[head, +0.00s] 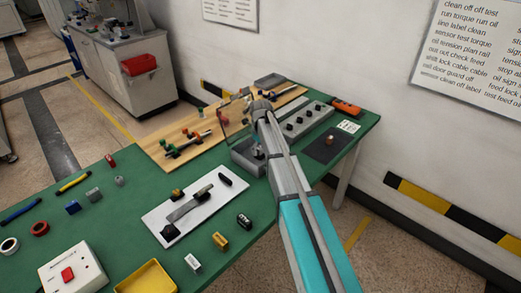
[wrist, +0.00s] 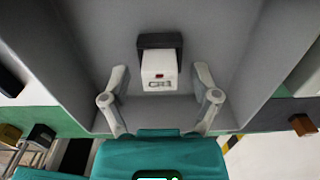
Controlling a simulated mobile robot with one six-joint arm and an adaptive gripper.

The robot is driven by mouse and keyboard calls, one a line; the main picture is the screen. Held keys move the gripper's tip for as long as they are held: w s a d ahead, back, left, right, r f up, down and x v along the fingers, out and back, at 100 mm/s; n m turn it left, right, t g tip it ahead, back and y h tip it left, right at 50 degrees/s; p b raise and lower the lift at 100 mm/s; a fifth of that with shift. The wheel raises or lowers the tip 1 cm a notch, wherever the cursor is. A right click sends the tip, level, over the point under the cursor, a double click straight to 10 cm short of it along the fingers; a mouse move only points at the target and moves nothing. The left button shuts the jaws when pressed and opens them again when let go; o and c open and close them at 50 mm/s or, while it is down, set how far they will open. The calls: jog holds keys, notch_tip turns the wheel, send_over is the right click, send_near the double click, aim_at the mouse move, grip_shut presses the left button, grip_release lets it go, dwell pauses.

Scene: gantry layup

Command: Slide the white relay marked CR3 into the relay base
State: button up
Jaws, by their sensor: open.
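The white relay marked CR3 (wrist: 159,72) sits in a grey open tray (wrist: 215,30), with a dark part (wrist: 160,41) along its far side. My gripper (wrist: 161,76) is open, one finger on each side of the relay, with a visible gap at both sides. In the head view my arm reaches over the grey tray (head: 240,160) and hides the relay. A white plate (head: 152,216) carries a grey rail (head: 190,204) with a black block (head: 170,232) at its near end; I cannot tell whether this is the relay base.
A black marked block (head: 244,220), a yellow block (head: 220,241) and a white marked block (head: 192,262) lie near the plate. A yellow bin (head: 146,278) and a white box with a red button (head: 70,272) stand in front. A wooden board (head: 165,148) with parts lies behind.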

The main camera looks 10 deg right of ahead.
aim_at(261, 148)
jog(key=shift+r+p, duration=3.9)
jog(key=shift+r, duration=0.1)
jog(key=shift+s, duration=0.1)
jog(key=s+n, duration=2.8)
jog(key=shift+s+d+n, duration=0.2)
jog(key=shift+s+n, duration=0.1)
jog(key=shift+n, duration=0.1)
